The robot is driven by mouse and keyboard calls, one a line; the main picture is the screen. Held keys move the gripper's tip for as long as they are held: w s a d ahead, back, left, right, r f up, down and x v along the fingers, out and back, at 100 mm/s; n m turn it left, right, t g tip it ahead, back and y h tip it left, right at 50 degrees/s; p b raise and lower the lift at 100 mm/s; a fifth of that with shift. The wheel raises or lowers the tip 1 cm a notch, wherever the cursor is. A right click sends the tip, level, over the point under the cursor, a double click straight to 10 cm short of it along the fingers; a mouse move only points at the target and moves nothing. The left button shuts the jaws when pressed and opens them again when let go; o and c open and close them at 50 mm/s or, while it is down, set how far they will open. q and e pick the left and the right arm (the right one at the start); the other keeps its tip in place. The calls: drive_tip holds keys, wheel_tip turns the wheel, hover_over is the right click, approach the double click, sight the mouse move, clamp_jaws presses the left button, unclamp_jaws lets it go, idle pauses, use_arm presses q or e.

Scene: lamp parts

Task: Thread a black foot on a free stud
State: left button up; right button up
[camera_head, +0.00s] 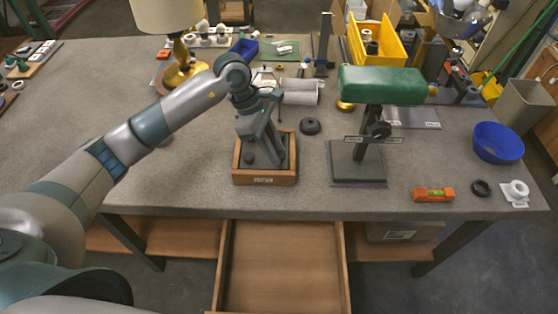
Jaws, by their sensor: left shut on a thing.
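My left gripper (265,152) reaches down into a small wooden tray (265,180) with a label on its front. Its fingers are shut on a small dark thing, apparently a black foot, mostly hidden by the fingers. Other dark pieces in the tray are too small to make out. A green-shaded desk lamp (381,86) stands upright on a flat grey base (358,174) to the right, with a black knob (380,129) on its stem. I cannot make out a free stud. My right gripper is not in view.
A black round piece (310,126) lies between tray and lamp. An orange level (433,194), a black ring (481,188), a white fitting (517,190) and a blue bowl (497,142) are at the right. An open drawer (282,265) juts out below.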

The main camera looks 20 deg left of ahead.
use_arm(q)
drive_tip(key=shift+f+b, duration=0.15)
drive_tip(key=shift+b, duration=0.2)
idle(0.3)
drive_tip(key=o, duration=0.4)
clamp_jaws()
